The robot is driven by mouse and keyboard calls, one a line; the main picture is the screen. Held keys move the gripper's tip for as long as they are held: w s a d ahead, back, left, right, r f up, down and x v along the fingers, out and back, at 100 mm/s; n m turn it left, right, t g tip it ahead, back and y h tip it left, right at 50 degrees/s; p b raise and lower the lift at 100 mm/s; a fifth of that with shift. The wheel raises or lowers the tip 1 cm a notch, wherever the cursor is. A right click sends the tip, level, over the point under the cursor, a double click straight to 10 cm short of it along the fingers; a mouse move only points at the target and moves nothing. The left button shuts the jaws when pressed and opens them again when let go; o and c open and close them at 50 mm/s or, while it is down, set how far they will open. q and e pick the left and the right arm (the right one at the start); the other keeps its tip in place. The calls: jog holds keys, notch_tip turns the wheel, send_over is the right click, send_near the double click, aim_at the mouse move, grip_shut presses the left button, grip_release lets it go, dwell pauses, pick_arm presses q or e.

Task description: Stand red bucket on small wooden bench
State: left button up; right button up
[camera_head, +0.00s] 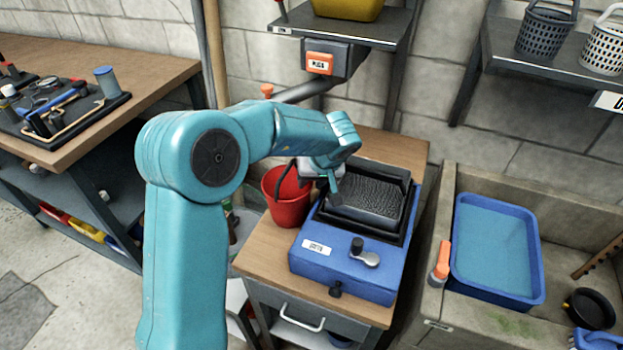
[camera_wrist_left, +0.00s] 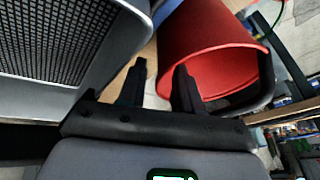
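The red bucket (camera_head: 287,208) appears to stand on the wooden-topped bench (camera_head: 258,250), close to its left edge and beside a blue machine; its exact contact with the top is hard to tell. In the wrist view the bucket (camera_wrist_left: 205,45) shows its red side, open mouth and a dark handle band. My left gripper (camera_head: 328,188) is at the bucket's right, between it and the machine. In the wrist view its two dark fingers (camera_wrist_left: 161,88) are apart with nothing clearly between them; the right finger overlaps the bucket's side, touching or not I cannot tell. My right gripper is out of view.
The blue machine (camera_head: 340,265) with a dark textured tray fills most of the bench top. A sink with a blue basin (camera_head: 495,250) stands at right. A tool-laden workbench (camera_head: 165,65) is at left. A shelf (camera_head: 350,25) and pipe hang above.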

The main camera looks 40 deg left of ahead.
pick_arm(q)
jog(key=p+v, duration=0.2)
jog(key=v, duration=1)
jog(key=shift+r+p, duration=0.2)
jog(key=shift+p, duration=0.2)
jog(key=shift+s, duration=0.1)
